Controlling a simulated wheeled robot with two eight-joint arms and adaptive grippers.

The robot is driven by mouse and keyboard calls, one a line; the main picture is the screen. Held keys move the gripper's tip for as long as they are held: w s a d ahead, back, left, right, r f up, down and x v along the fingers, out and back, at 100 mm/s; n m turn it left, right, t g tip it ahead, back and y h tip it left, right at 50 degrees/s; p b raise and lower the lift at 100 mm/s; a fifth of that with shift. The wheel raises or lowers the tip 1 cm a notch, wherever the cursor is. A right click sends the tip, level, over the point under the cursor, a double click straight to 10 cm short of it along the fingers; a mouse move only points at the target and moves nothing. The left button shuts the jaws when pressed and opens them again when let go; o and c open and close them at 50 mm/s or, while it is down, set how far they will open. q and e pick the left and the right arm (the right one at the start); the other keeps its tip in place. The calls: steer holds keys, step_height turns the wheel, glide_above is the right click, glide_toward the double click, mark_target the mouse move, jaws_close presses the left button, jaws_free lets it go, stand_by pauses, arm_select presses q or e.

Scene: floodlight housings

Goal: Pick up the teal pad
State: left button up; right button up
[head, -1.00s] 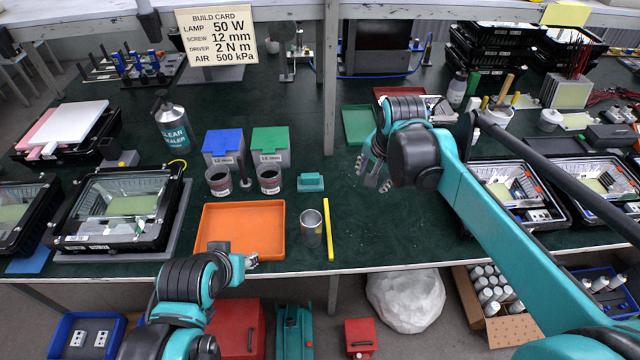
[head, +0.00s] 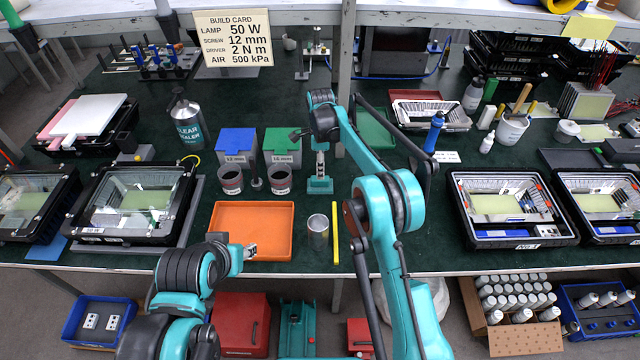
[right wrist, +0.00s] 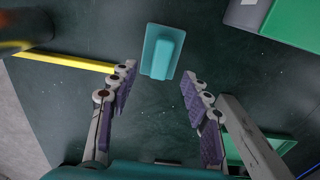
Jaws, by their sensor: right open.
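The teal pad (head: 320,185) lies on the dark green bench top, right of the two cups; it is a flat plate with a raised block on top. It also shows in the right wrist view (right wrist: 161,52), just beyond and between the fingertips. My right gripper (right wrist: 158,85) is open and empty, with its purple-lined fingers spread. In the head view my right gripper (head: 320,165) is above the pad and partly covers it.
A metal cup (head: 317,232) and a yellow bar (head: 335,235) stand or lie in front of the pad. A blue bin (head: 236,142) and a green bin (head: 283,142) are behind left. A green tray (head: 375,130) lies behind right.

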mark_target(320, 183)
step_height(320, 183, down, 7)
steer(key=b, duration=0.3)
steer(key=shift+w+f, duration=0.1)
steer(key=shift+f, duration=0.1)
jaws_close()
